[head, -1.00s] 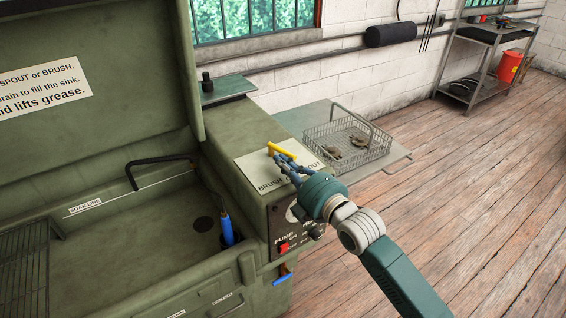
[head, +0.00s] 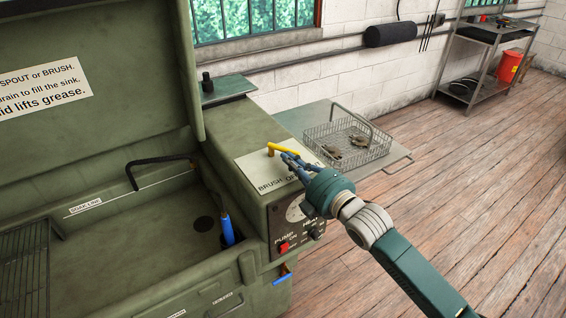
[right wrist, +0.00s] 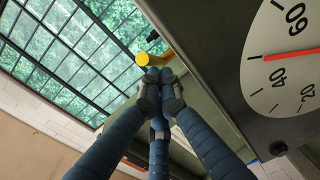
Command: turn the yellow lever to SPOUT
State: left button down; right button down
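The yellow lever (head: 284,150) sits on a pivot on the white label plate (head: 252,171) on top of the green parts washer. Its free end points right in the head view. BRUSH reads clearly on the plate, with OFF partly visible beside it; my gripper hides the wording further right. My right gripper (head: 288,158) is at the lever's free end, with its fingers drawn together. In the right wrist view the lever's rounded yellow end (right wrist: 141,58) shows just beyond the fingertips (right wrist: 160,82), not between them; I cannot tell if they touch. My left gripper is out of view.
The washer's front panel has a dial (head: 296,209) and a red switch (head: 284,247) below my right gripper. A wire basket (head: 347,154) with small parts stands on a side shelf. The sink (head: 150,255) with a blue-handled brush (head: 226,229) is open at left.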

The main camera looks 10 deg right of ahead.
jog(key=shift+w+d, duration=0.6)
jog(key=shift+d, duration=0.35)
jog(key=shift+d+r, duration=0.1)
